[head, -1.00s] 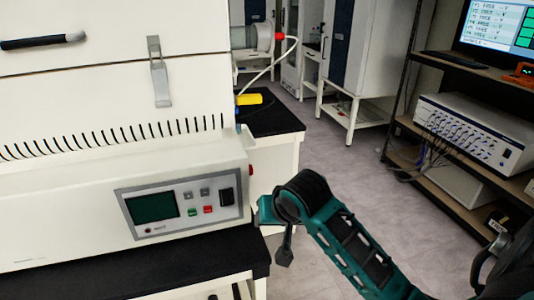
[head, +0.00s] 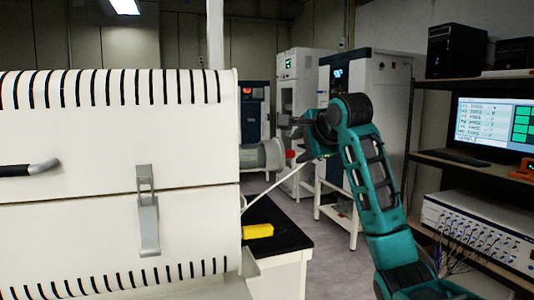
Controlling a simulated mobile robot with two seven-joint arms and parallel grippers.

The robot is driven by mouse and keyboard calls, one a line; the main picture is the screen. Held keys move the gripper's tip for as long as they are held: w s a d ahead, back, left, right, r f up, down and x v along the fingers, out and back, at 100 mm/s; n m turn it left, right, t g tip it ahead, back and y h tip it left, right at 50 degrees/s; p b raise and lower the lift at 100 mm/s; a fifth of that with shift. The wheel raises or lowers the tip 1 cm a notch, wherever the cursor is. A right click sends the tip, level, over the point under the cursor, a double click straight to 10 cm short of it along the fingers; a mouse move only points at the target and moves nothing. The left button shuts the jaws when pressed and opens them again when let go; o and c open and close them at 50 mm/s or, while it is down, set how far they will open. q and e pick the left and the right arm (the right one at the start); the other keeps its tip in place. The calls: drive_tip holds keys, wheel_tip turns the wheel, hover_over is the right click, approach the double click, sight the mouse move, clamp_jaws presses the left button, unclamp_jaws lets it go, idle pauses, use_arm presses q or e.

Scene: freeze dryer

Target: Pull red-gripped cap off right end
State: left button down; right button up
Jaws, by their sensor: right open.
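The grey metal cap (head: 262,156) sticks out from the right end of the white furnace-like machine (head: 110,215) in the head view. A small red part (head: 290,154) shows at its outer end, partly hidden by my right arm. My right gripper (head: 287,122) is raised just above and to the right of the cap, with its fingers toward the left. It is open and holds nothing that I can see. It appears apart from the cap, though the depth between them is hard to tell. My left gripper is not in view.
A white hose (head: 280,180) runs down from the cap's end. A yellow object (head: 258,231) lies on the black bench top (head: 285,238) below. A shelf rack with a monitor (head: 495,125) and a white instrument box (head: 478,232) stands at the right. White cabinets stand behind.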

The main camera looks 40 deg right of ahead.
sight(289, 153)
drive_tip(key=x, duration=0.7)
drive_tip(key=shift+w+d+r, duration=0.1)
drive_tip(key=shift+w+d, duration=0.05)
drive_tip(key=shift+w, duration=0.3)
drive_tip(key=shift+w+d+f, duration=0.2)
drive_tip(key=shift+w+f, duration=0.1)
drive_tip(key=shift+w, duration=0.3)
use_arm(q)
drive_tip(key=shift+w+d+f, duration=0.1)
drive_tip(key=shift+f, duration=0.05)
use_arm(e)
drive_tip(key=shift+w+d+f, duration=0.1)
drive_tip(key=shift+w+f, duration=0.1)
drive_tip(key=shift+w, duration=0.1)
drive_tip(key=shift+c, duration=0.3)
clamp_jaws()
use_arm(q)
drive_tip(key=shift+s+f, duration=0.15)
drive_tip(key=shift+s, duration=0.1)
